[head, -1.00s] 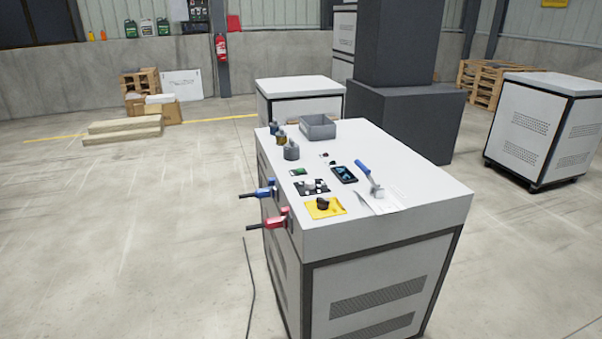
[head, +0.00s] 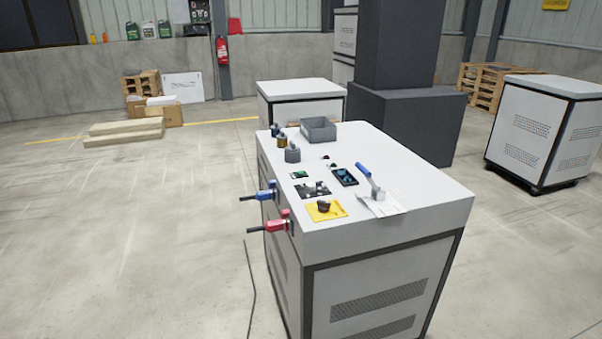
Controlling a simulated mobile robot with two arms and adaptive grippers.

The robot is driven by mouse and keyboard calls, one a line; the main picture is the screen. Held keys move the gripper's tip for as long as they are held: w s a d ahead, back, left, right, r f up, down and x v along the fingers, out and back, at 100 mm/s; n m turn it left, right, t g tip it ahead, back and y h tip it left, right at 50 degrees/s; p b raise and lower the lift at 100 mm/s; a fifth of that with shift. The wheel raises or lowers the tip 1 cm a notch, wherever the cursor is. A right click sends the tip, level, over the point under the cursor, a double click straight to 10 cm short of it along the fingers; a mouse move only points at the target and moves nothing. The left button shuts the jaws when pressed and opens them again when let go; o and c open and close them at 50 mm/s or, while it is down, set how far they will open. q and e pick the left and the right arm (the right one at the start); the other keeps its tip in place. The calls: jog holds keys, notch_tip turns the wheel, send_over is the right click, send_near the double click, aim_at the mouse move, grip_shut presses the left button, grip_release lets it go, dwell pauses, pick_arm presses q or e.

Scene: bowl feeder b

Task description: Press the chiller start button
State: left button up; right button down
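A white cabinet (head: 420,190) with black edges stands in the middle of the head view. On its top are a yellow plate with a dark knob (head: 325,210), a dark panel with small light parts (head: 312,189), a small green panel (head: 299,175) and a black device with a screen (head: 344,176). Small green-and-dark parts (head: 328,161) lie farther back. I cannot tell which of these, if any, is the chiller start button; the labels are too small to read. Neither of my grippers is in view.
A blue plug (head: 264,195) and a red plug (head: 277,225) stick out from the cabinet's left side. A grey bin (head: 318,129), several cylinders and a blue-handled tool (head: 369,180) are on top. A dark column (head: 405,110) stands behind. The floor left is open.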

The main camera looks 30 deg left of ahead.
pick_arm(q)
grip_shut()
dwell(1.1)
